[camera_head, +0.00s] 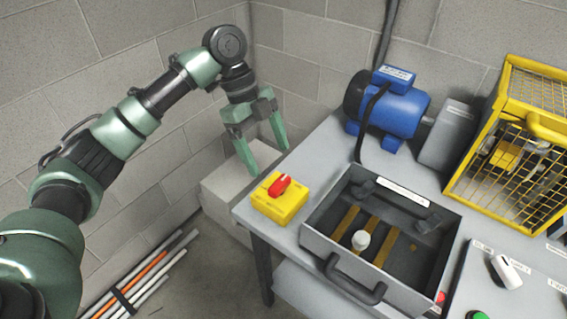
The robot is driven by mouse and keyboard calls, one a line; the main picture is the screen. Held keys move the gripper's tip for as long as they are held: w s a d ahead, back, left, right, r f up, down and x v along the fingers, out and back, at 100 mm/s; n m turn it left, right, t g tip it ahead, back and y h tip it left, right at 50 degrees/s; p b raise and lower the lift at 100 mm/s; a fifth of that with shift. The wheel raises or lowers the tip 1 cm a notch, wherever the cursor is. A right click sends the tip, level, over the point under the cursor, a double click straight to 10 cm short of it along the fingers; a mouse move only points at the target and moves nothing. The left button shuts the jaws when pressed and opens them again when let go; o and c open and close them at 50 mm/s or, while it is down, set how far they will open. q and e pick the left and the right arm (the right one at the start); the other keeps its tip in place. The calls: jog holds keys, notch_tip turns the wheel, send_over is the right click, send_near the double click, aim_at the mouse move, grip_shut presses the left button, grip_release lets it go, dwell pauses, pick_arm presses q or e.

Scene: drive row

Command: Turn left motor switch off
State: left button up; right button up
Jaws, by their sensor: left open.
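A yellow switch box (279,203) with a red rotary handle (280,185) sits on the left front corner of the grey table (313,163). The handle is set at a slant to the box. My left gripper (271,161) is open and empty, with its green fingers pointing down, behind and slightly left of the switch box and apart from it. A blue motor (402,110) stands on the table behind, with a black cable running beside it. My right gripper is not in view.
A yellow mesh cage (520,140) stands at the right. A grey panel (530,285) with a white handle (506,271) lies front right. Block walls close off the left and back.

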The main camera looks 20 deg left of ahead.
aim_at(278, 182)
pick_arm(q)
jog(key=x, duration=0.5)
jog(key=shift+s+r, duration=0.1)
jog(key=shift+s, duration=0.25)
jog(key=shift+x, duration=0.95)
jog(key=shift+w+d+f, duration=0.1)
jog(key=shift+f, duration=0.15)
jog(key=c, duration=1.3)
jog(key=shift+c, duration=0.4)
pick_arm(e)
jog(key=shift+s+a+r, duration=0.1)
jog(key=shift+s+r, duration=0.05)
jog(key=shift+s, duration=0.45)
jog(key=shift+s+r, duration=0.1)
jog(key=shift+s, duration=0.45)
